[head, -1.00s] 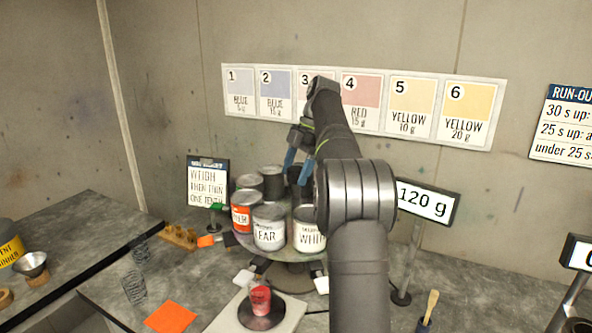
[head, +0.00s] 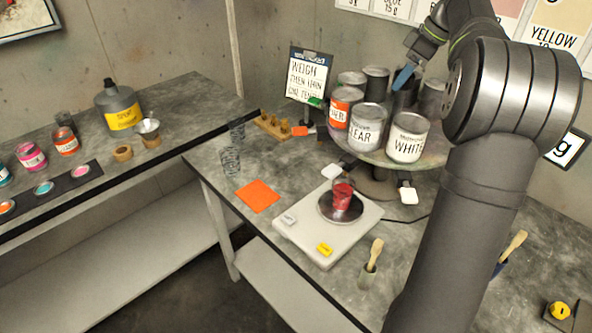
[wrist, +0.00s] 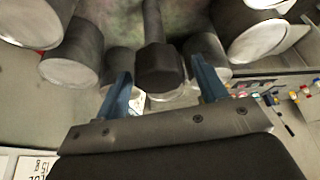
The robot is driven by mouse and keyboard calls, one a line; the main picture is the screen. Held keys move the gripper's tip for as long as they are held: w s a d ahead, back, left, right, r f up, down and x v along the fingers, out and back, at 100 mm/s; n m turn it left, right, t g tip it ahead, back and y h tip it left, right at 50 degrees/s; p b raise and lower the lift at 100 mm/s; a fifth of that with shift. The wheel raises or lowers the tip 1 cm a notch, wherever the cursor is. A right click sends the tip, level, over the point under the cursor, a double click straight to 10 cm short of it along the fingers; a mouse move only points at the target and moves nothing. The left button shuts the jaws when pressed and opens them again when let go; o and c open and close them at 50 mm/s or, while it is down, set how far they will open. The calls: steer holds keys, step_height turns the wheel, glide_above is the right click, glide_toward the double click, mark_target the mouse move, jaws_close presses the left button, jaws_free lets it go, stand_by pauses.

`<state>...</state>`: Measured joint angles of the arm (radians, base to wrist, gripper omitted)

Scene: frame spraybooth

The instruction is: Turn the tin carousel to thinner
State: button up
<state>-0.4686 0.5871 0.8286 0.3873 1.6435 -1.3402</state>
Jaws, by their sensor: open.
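The tin carousel (head: 375,153) is a round grey turntable on a dark foot, carrying several tins in a ring. The front tins are the white tin (head: 407,138), the clear tin (head: 366,127) and an orange-labelled tin (head: 343,108) whose word is only partly readable. Grey tins stand behind; their labels face away. My gripper (head: 404,77) is over the carousel's middle. In the wrist view its blue fingers (wrist: 161,68) are open, one on each side of a dark central post (wrist: 160,62). I cannot tell whether they touch it.
A scale (head: 300,235) with a cup of red paint (head: 342,197) stands in front of the carousel. A sign (head: 308,75) and wooden block (head: 275,125) are to its left. A yellow-labelled thinner can (head: 121,108) stands on the left bench.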

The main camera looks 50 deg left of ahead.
steer(key=m+t, duration=0.1)
steer(key=m, duration=0.3)
steer(key=shift+t, duration=0.3)
steer(key=m+t, duration=0.1)
steer(key=m, duration=0.2)
steer(key=shift+m, duration=0.3)
steer(key=m+t+h, duration=0.1)
steer(key=m, duration=0.3)
steer(key=shift+t, duration=0.4)
steer(key=shift+r+m, duration=0.3)
steer(key=v, duration=1.7)
steer(key=s+a+f+n+g+h, duration=0.1)
steer(key=s+a+f+n, duration=0.1)
steer(key=s+a+f, duration=0.55)
steer(key=s+a+f+n+g+h, duration=0.1)
steer(key=s+a+f+n, duration=0.2)
steer(key=f, duration=0.7)
steer(key=s+f+n+g+h, duration=0.1)
steer(key=s+f+n+h, duration=0.1)
steer(key=s+f, duration=1.2)
steer(key=shift+s+a+f+h, duration=0.15)
steer(key=shift+s+f+h, duration=0.2)
steer(key=shift+s, duration=0.4)
